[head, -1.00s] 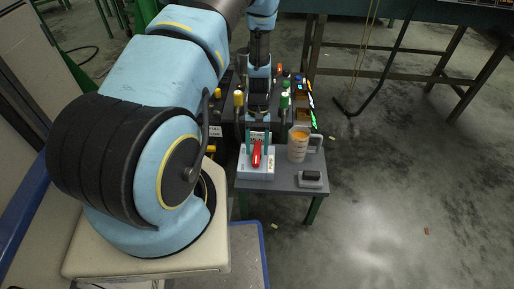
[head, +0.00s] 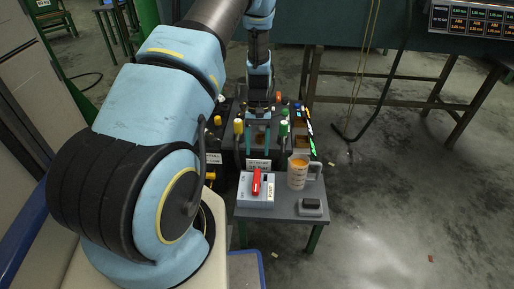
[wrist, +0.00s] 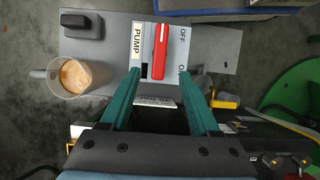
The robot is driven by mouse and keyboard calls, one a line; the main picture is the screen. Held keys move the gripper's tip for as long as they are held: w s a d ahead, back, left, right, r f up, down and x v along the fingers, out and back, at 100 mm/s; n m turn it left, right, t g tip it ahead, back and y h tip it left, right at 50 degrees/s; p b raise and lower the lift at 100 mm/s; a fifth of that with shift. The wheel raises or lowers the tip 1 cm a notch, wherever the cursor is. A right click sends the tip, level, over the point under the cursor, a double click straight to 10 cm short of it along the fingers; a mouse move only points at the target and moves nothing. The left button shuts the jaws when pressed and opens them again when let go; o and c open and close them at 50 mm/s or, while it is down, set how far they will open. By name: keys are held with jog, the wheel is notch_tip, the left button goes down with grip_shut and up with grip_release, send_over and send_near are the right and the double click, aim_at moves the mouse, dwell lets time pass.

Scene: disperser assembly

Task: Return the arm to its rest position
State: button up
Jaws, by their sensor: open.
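My gripper (head: 257,148) hangs over the crowded bench behind the white pump switch box (head: 243,204). Its two teal fingers are apart and nothing is between them. In the wrist view the open fingers (wrist: 160,73) point toward the box, with its red lever (wrist: 160,50) ahead and between them. The lever also shows in the head view (head: 256,181), standing clear of the fingers. The box has a PUMP label and OFF and ON marks. My arm reaches from the left foreground to the bench. The fingers appear clear of the box.
A clear mug with orange contents (head: 298,174) and a small black-topped block (head: 311,206) stand right of the box on the grey bench (head: 280,213). Yellow- and green-topped parts crowd around my gripper. Open floor (head: 400,200) lies to the right.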

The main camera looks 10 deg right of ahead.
jog(key=s+a+r+t, duration=0.2)
jog(key=s+a+r, duration=0.25)
jog(key=r, duration=0.35)
jog(key=s+a+r+t+h, duration=0.1)
jog(key=s+a+r+t, duration=0.15)
jog(key=a+r, duration=0.4)
jog(key=s+a+r+t, duration=0.1)
jog(key=s+a+r, duration=0.3)
jog(key=r, duration=0.6)
notch_tip(320, 180, up, 20)
jog(key=s+p, duration=0.1)
jog(key=p, duration=1.8)
jog(key=shift+s+d+f+n+p, duration=0.15)
jog(key=shift+d+f+n+p, duration=0.05)
jog(key=shift+d+n+p, duration=0.2)
